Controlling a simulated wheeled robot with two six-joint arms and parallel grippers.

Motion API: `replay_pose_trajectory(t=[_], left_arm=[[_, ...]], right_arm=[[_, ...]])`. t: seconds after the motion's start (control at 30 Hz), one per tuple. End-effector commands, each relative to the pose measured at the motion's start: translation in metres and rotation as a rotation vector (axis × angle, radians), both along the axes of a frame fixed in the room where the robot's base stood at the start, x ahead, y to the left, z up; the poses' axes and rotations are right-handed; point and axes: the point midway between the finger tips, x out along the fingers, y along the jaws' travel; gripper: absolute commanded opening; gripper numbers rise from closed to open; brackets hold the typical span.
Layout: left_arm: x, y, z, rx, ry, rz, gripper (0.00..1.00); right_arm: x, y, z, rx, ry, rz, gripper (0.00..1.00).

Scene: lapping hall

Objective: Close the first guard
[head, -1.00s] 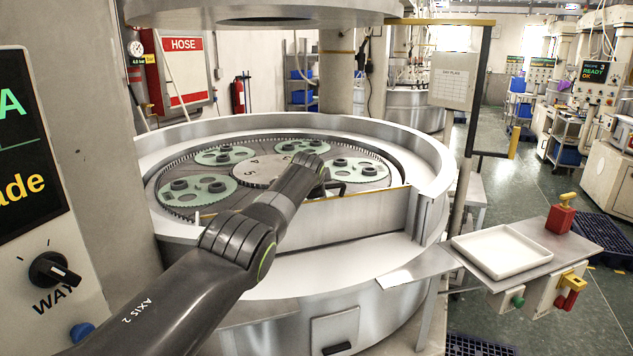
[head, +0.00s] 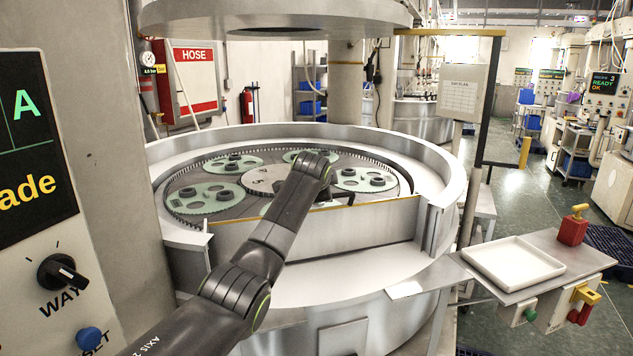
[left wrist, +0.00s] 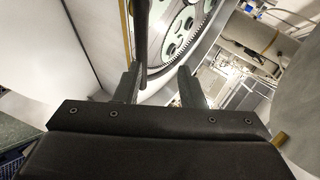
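A grey guard panel (head: 330,230) with a yellow top edge stands across the front opening of the round lapping machine's metal rim (head: 445,185). Its yellow edge also shows in the left wrist view (left wrist: 127,32). My left arm reaches over the panel, with the left gripper (head: 345,195) near its top edge, partly hidden by the wrist. In the left wrist view the gripper (left wrist: 158,85) has its fingers apart. A dark bar (left wrist: 141,45) runs between them, close to the left finger; I cannot tell whether they touch. My right gripper is not in view.
Green carriers (head: 210,197) lie inside the machine, under a raised upper plate (head: 275,20). A yellow-topped post frame (head: 490,90) stands at right, beside a shelf with a white tray (head: 512,262) and a red object (head: 572,230). A control panel (head: 60,240) borders the left.

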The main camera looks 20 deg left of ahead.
Motion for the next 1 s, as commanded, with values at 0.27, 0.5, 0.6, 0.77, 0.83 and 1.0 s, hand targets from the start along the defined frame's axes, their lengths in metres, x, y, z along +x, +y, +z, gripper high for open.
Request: replay_pose_trajectory(t=[0.27,0.5,0.6,0.77,0.83,1.0], left_arm=[[-0.026,-0.005,0.009,-0.002,0.003,-0.002,0.36],[-0.054,-0.011,0.025,-0.001,0.004,-0.002,0.36],[-0.067,-0.013,0.033,-0.001,0.004,-0.002,0.36],[-0.088,-0.017,0.045,0.000,0.006,-0.002,0.36],[-0.095,-0.019,0.051,0.000,0.006,-0.001,0.36],[-0.107,-0.021,0.059,0.000,0.008,-0.001,0.36]], right_arm=[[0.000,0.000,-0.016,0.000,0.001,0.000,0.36],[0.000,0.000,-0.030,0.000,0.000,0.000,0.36],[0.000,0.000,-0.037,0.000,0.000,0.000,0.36],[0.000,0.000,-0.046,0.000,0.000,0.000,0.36],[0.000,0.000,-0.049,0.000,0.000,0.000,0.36],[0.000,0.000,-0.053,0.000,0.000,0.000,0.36]])
